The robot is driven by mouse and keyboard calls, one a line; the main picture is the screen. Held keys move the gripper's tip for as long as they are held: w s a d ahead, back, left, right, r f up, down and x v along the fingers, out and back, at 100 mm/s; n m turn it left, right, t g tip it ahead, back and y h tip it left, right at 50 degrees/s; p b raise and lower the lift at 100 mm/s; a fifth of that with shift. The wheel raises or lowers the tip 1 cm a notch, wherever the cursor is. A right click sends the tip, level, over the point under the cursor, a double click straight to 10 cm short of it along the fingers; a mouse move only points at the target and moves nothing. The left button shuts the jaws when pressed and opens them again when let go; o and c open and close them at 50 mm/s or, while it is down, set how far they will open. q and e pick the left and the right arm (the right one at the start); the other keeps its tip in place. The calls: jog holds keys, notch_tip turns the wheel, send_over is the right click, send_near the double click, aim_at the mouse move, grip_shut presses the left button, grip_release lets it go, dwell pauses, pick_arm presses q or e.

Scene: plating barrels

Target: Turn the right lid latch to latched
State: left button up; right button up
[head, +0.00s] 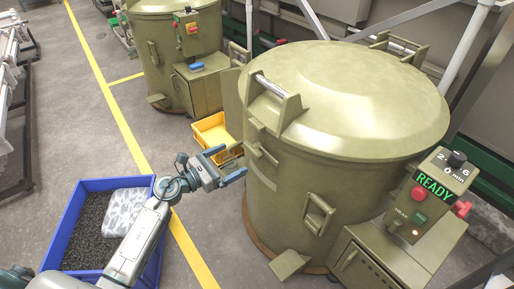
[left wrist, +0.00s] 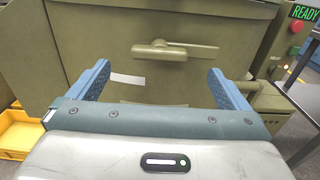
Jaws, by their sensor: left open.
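A large olive-green barrel (head: 345,155) with a domed lid (head: 350,85) stands at the centre right in the head view. In the left wrist view a lever latch (left wrist: 175,50) sits on the olive wall, its bar lying roughly horizontal and pointing right from its pivot. I cannot tell from these views whether this is the right lid latch or how its position is marked. My left gripper (head: 236,164) is open and empty, close to the barrel's left side. In the left wrist view its two blue fingers (left wrist: 162,88) stand apart below the latch, with nothing between them.
A control box (head: 436,185) showing READY is at the barrel's right. A yellow bin (head: 212,132) stands behind my left gripper. A blue crate (head: 70,218) of dark pieces is at the lower left. A second barrel (head: 175,45) stands behind.

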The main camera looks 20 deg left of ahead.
aim_at(250, 149)
pick_arm(q)
jog(key=p+x, duration=0.1)
jog(key=x, duration=0.8)
jog(key=shift+w+d, duration=0.1)
pick_arm(e)
jog(key=f, duration=0.4)
jog(key=shift+s+d+f, duration=0.15)
jog(key=shift+d+f, duration=0.05)
jog(key=shift+f, duration=0.1)
pick_arm(q)
jog(key=c, duration=1)
